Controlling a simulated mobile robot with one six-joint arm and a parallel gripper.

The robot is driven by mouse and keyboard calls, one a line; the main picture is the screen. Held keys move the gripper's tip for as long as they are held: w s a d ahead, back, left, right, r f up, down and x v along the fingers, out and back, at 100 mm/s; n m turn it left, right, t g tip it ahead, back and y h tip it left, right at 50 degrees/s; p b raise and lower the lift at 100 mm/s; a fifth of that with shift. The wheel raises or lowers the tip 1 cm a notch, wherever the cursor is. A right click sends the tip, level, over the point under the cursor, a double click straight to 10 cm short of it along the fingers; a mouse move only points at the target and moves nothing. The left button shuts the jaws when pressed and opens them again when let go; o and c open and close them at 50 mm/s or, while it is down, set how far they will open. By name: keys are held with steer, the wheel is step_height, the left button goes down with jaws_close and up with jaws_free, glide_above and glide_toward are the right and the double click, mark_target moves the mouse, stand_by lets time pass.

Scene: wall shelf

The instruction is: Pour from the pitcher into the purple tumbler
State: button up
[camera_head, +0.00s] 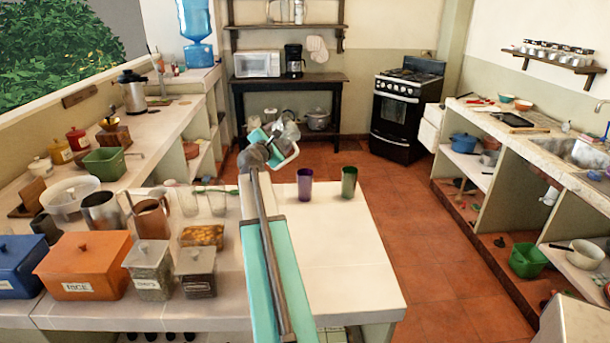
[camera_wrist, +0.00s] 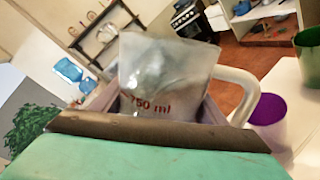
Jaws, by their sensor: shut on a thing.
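My gripper (camera_wrist: 165,135) is shut on a clear pitcher (camera_wrist: 165,75) with red "750 ml" lettering and a pale handle on its right in the wrist view. In the head view the pitcher (camera_head: 288,133) is held above the white counter, partly hidden by my arm, and looks tilted. I cannot tell how much is in it. The purple tumbler (camera_head: 305,184) stands upright on the counter to the right of and below my gripper; it also shows in the wrist view (camera_wrist: 267,115), beyond the pitcher's handle. The two are apart.
A green tumbler (camera_head: 349,182) stands just right of the purple one. Left of my arm the counter holds clear glasses (camera_head: 217,202), a copper mug (camera_head: 151,218), a food tray (camera_head: 201,236) and labelled canisters (camera_head: 87,265). The counter's front right (camera_head: 350,265) is clear.

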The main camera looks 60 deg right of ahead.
steer(key=shift+s, duration=0.1)
steer(key=shift+f+b, duration=0.2)
steer(key=shift+b, duration=0.15)
steer(key=shift+f, duration=0.1)
steer(key=shift+f+m+b, duration=0.15)
steer(key=shift+m+b, duration=0.2)
steer(key=shift+m, duration=0.05)
steer(key=shift+m, duration=0.3)
steer(key=shift+r, duration=0.25)
steer(key=shift+r+m, duration=0.1)
steer(key=shift+m, duration=0.2)
